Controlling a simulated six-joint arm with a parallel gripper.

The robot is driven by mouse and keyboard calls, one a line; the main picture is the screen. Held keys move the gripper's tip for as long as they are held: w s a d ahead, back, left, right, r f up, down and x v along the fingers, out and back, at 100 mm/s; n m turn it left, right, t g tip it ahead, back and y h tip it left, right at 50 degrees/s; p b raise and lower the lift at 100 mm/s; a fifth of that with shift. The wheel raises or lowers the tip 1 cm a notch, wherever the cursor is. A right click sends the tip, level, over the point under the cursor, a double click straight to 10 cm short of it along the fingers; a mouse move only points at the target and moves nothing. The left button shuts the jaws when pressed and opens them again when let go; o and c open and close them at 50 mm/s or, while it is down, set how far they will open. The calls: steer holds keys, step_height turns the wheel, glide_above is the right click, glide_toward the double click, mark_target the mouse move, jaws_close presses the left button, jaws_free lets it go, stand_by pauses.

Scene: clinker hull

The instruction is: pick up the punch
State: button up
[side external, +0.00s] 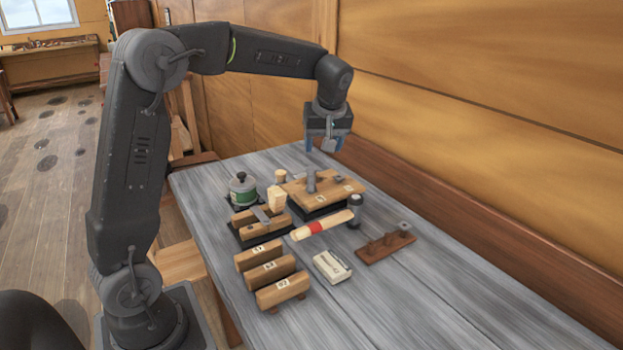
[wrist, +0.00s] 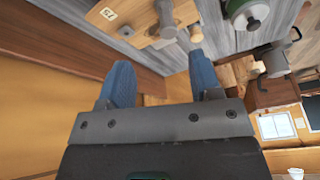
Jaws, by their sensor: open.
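A grey upright cylinder (side external: 311,181), which looks like the punch, stands on a numbered wooden block (side external: 345,187) near the back of the bench. My gripper (side external: 327,146) is open and empty. It hangs above and slightly right of the cylinder, clear of it. In the wrist view its two blue fingers (wrist: 162,77) are spread, with the cylinder beyond the tips. The cylinder's lower end is hard to make out.
A green tin (side external: 243,190) stands left of the block. A hammer with a red-banded handle (side external: 313,229) lies in front. A brown peg rack (side external: 386,246), a white box (side external: 331,266) and numbered wood pieces (side external: 268,271) lie nearer. The wooden wall is close behind; the bench's right end is clear.

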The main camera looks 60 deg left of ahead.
mark_target(313, 170)
steer(key=shift+n, duration=0.9)
steer(key=x, duration=0.4)
steer(key=a+x, duration=0.1)
steer(key=x, duration=0.8)
steer(key=shift+s+a+r, duration=0.2)
steer(key=shift+a+r, duration=0.1)
steer(key=shift+a, duration=0.05)
steer(key=shift+y, duration=0.3)
steer(key=c, duration=1.1)
